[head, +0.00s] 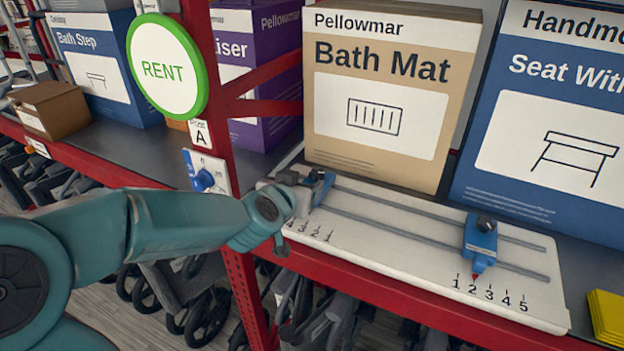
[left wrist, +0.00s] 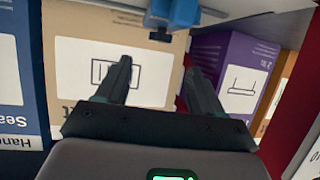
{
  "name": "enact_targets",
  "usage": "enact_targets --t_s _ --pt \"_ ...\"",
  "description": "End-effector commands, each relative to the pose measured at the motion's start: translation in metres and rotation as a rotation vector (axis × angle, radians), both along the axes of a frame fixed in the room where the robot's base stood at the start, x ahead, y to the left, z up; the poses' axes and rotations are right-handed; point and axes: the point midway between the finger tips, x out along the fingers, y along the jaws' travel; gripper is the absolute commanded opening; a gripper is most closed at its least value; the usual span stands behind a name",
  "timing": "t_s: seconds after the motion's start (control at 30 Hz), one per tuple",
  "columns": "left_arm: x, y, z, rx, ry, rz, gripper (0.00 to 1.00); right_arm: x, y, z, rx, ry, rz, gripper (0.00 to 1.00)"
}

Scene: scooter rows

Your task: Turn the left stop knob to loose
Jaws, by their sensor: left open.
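The left stop (head: 320,186) is a blue block at the left end of a white board with two grey rails (head: 400,232). My left gripper (head: 288,212) is right at its left side and covers part of it. In the left wrist view my left gripper (left wrist: 162,72) is open with nothing between its fingers. The blue left stop (left wrist: 184,12) shows beyond the fingertips at the top edge, with a dark knob (left wrist: 158,22) beside it. I cannot tell the knob's setting. The right stop (head: 480,240) is blue with a dark knob on top, its red pointer near 2.
A tan Bath Mat box (head: 385,85) stands behind the board, and a blue seat box (head: 555,120) is at right. A red post (head: 222,120) with a green RENT sign (head: 167,68) stands left. Yellow pads (head: 607,316) lie at the right edge.

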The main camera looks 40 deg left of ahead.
Motion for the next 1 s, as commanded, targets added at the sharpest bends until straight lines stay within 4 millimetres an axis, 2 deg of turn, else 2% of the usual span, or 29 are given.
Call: enact_targets --t_s 0.03,0.2,0.4,0.6,0.87,1.0 --pt "0.011 0.005 -0.009 0.0 0.003 0.001 0.67 0.0 0.0 -0.006 0.0 0.0 0.001 0.43" --pt "0.044 0.022 -0.023 -0.001 0.002 0.001 0.67 0.0 0.0 -0.011 0.0 0.0 0.001 0.43" --pt "0.072 0.037 -0.034 -0.001 0.001 0.001 0.67 0.0 0.0 -0.01 0.0 0.0 0.0 0.43" --pt "0.083 0.044 -0.038 0.0 -0.001 0.002 0.67 0.0 0.0 -0.01 0.0 0.0 0.001 0.43" --pt "0.083 0.044 -0.039 0.0 -0.001 0.002 0.67 0.0 0.0 -0.01 0.0 0.0 0.001 0.43" --pt "0.083 0.044 -0.039 0.0 -0.001 0.002 0.22 0.0 0.0 -0.01 0.0 0.0 0.001 0.43"
